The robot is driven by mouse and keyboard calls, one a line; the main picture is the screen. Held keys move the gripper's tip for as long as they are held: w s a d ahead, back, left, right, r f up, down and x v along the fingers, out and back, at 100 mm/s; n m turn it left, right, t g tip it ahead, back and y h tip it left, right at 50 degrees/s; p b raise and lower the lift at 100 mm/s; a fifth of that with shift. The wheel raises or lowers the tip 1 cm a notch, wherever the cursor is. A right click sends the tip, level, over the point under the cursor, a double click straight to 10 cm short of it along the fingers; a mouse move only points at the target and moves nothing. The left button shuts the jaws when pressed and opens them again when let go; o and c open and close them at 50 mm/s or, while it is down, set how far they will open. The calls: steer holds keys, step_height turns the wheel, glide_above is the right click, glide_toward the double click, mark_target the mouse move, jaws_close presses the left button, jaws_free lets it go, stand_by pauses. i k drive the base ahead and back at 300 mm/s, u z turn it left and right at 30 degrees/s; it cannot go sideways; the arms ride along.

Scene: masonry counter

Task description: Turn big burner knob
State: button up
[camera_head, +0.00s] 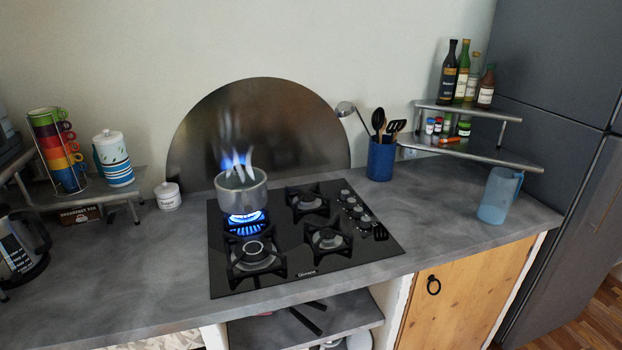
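A black gas cooktop (290,282) is set in the grey counter. A row of small silver knobs (357,212) runs along its right side; their turn angles are too small to tell. A dark shape (381,233) sits at the front end of the row, and I cannot tell exactly what it is. The back left burner (246,217) is lit with blue flame under a grey pot (241,192). The front left burner (254,251), front right burner (328,239) and back right burner (307,201) show no flame. My gripper is not in view.
A blue utensil holder (381,160) stands behind the knobs. A blue jug (499,196) stands at the right, by a corner shelf (480,150) with bottles. A white jar (168,196) is left of the cooktop. The counter right of the knobs is clear.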

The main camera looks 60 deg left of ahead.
mark_target(351, 203)
steer(key=u, duration=1.8)
